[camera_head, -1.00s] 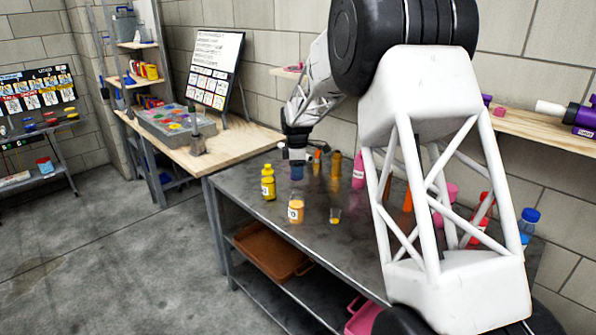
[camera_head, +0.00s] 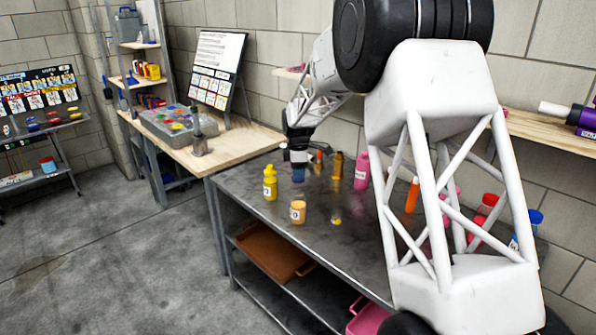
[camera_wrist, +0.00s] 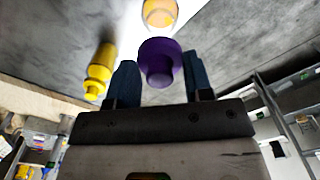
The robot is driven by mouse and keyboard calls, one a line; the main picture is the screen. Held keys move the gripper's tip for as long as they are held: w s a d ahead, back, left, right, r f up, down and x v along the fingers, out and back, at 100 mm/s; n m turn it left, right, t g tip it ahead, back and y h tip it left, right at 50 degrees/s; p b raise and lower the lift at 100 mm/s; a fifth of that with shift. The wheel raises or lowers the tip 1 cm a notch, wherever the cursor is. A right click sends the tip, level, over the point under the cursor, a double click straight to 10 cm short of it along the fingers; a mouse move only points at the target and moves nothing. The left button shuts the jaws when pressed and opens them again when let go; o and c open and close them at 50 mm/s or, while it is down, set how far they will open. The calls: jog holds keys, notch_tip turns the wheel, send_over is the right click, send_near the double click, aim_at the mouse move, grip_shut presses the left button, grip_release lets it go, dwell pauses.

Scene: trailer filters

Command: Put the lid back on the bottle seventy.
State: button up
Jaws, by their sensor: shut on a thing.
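My gripper (camera_head: 299,160) is over the back left of the dark metal table (camera_head: 345,262). Its fingers are shut on a purple piece (camera_wrist: 160,62) with a narrower round end facing the wrist camera. The labels are too small to read.
A pink bottle (camera_head: 361,170), a brown-orange bottle (camera_head: 338,166) and an orange one (camera_head: 412,195) stand behind and to the right. A small yellow and dark item (camera_head: 336,221) is near the jar. My arm hides part of the table's right side. The table's front is clear.

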aim_at(298, 194)
jog(key=shift+f, duration=2.85)
jog(key=shift+f, duration=0.2)
dwell(0.8)
jog(key=o, duration=1.4)
jog(key=shift+r, duration=0.2)
jog(key=shift+r, duration=3.3)
grip_shut()
